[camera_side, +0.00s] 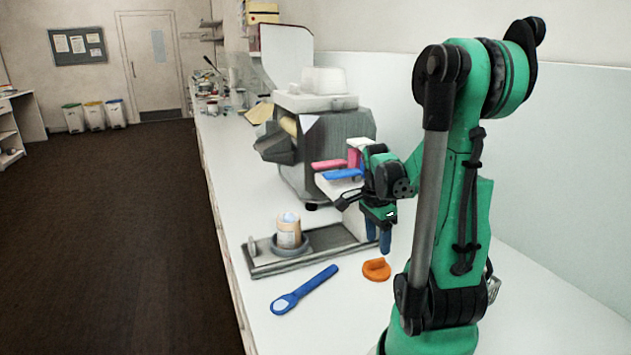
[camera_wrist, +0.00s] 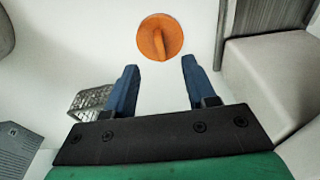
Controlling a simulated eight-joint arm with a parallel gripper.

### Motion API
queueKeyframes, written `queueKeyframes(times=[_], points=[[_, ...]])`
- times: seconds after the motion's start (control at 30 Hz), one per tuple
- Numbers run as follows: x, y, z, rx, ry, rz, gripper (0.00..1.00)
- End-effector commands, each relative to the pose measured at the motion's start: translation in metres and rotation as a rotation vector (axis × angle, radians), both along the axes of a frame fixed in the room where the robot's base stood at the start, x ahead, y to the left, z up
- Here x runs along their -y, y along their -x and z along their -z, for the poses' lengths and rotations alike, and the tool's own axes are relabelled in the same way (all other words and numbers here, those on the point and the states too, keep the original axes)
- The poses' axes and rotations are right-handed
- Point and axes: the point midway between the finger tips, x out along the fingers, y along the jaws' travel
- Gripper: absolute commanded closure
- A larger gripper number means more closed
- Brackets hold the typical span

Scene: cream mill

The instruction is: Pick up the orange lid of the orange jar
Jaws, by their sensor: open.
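The orange lid (camera_side: 376,270) lies flat on the white counter, to the right of the blue spoon-like tool. It is round with a raised ridge across its top, which shows in the wrist view (camera_wrist: 160,38). My gripper (camera_side: 378,243) is above the counter near the lid, pointing down. In the wrist view my gripper (camera_wrist: 157,72) is open and empty, with the lid beyond its two blue fingertips and roughly centred between them. A jar (camera_side: 288,231) with an orange-tan body and a pale label stands on the metal tray, apart from the lid.
The metal tray (camera_side: 259,270) lies left of my gripper, with a grey mill machine (camera_side: 318,150) behind it. Pink and blue handled parts (camera_side: 341,173) stand close to my wrist. The blue tool (camera_side: 308,288) lies in front. The counter around the lid is clear.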

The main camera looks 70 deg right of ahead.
Motion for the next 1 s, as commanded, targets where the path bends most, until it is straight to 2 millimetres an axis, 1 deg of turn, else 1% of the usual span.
queueKeyframes(times=[0.2, 0.4, 0.6, 0.87, 0.9, 0.93, 0.97, 1.0], points=[[0.002, 0.001, 0.022, 0.001, 0.001, -0.004, 0.50], [0.004, 0.003, 0.041, 0.002, 0.001, -0.004, 0.50], [0.004, 0.004, 0.049, 0.002, 0.001, -0.006, 0.50], [0.004, 0.004, 0.050, 0.002, 0.001, -0.007, 0.50], [0.004, 0.004, 0.050, 0.002, 0.001, -0.007, 0.56], [0.004, 0.004, 0.050, 0.002, 0.001, -0.007, 0.64], [0.004, 0.004, 0.050, 0.002, 0.001, -0.007, 0.73], [0.004, 0.004, 0.050, 0.002, 0.001, -0.007, 0.84]])
